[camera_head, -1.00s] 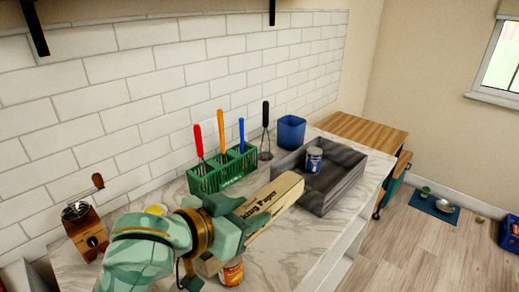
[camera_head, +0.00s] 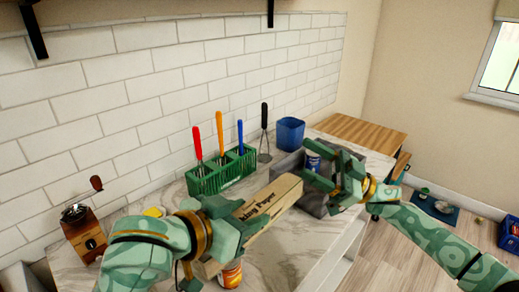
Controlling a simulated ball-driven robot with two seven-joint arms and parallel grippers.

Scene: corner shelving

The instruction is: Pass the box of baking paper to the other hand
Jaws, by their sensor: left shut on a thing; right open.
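The box of baking paper (camera_head: 270,207) is a long tan box with dark lettering, held above the marble counter. My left gripper (camera_head: 222,222) is shut on its near left part, and the far right end sticks out free. My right gripper (camera_head: 318,166) is open and empty just beyond that free end, in front of the grey tray. The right gripper appears apart from the box. The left gripper hides part of the box.
A grey tray (camera_head: 283,165) holds a blue can (camera_head: 313,160), both partly hidden by my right gripper. A green holder (camera_head: 222,174) with several utensils and a blue cup (camera_head: 290,134) stand behind. A coffee grinder (camera_head: 84,232) is left. An orange can (camera_head: 230,274) stands below the box.

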